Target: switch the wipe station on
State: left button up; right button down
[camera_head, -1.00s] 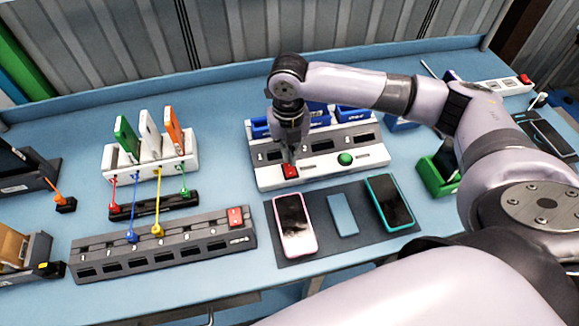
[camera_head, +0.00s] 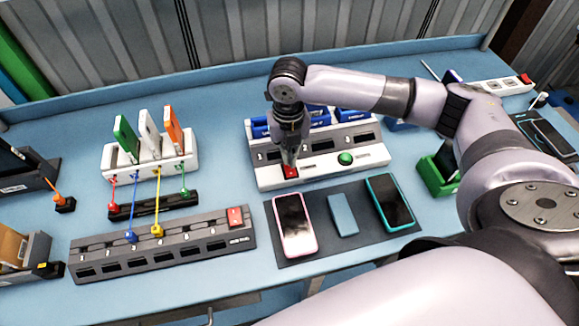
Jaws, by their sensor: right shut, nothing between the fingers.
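A white station (camera_head: 322,174) with numbered slots stands at the middle of the table; which device is the wipe station I cannot tell from its markings. Its front face has a red switch (camera_head: 291,172) at the left and a round green button (camera_head: 345,158) further right. My right gripper (camera_head: 289,163) is shut and empty, pointing down, with its tips at the red switch and partly covering it. Whether the tips touch the switch I cannot tell. My left gripper is out of view.
In front lies a dark mat (camera_head: 267,243) with a pink phone (camera_head: 295,224), a small blue block (camera_head: 342,214) and a teal phone (camera_head: 389,202). At left are a grey power strip (camera_head: 160,258) and a white rack (camera_head: 150,170). A green holder (camera_head: 436,181) stands right, near my arm.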

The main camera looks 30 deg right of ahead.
jog(key=shift+f, duration=0.8)
jog(key=shift+s+r, duration=0.1)
notch_tip(320, 180, up, 7)
jog(key=p, duration=0.8)
dwell(0.4)
dwell(0.4)
